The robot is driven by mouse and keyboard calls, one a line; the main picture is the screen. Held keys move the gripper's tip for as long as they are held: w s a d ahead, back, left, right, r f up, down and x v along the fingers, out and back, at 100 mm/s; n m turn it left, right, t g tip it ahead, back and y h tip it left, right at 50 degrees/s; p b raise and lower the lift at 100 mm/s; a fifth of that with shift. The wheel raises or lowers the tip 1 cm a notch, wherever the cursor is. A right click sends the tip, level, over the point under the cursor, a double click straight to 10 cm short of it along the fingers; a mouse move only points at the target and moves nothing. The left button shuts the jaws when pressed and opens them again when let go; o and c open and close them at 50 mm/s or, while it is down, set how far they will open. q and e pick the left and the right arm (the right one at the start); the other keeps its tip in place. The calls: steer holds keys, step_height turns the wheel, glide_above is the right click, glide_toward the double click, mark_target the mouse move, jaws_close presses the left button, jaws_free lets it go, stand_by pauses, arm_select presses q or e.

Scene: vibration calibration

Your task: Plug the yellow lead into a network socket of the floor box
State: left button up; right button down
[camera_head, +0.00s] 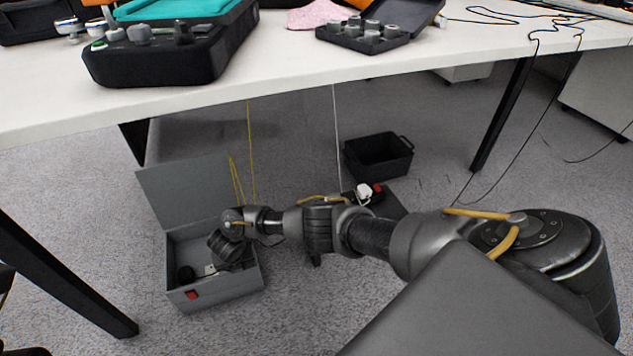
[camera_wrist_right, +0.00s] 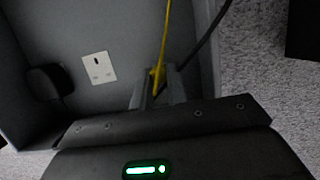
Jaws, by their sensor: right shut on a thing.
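The grey floor box (camera_head: 232,288) stands open on the carpet under the table, its lid (camera_head: 180,188) raised. The yellow lead (camera_head: 251,150) hangs down from the table edge toward the box. My right arm reaches across from the right, and its gripper is inside the box. In the right wrist view my right gripper (camera_wrist_right: 158,90) is shut on the end of the yellow lead (camera_wrist_right: 165,40). The fingers hide the plug's tip and what lies beneath it. I cannot make out a network socket. My left gripper is not in view.
Inside the box are a white power socket (camera_wrist_right: 98,68) and a round black plug (camera_wrist_right: 45,82). A dark cable (camera_wrist_right: 207,40) runs beside the yellow lead. A black bin (camera_head: 378,158) stands behind my arm. The white table (camera_head: 280,75) overhangs the box, with black legs (camera_head: 500,115).

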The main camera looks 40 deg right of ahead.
steer(key=shift+d+f, duration=0.1)
steer(key=shift+f, duration=0.05)
steer(key=c, duration=1.3)
jaws_free()
steer(key=shift+r, duration=0.2)
steer(key=shift+p+v, duration=2.45)
steer(key=shift+p, duration=0.45)
steer(key=shift+f, duration=0.1)
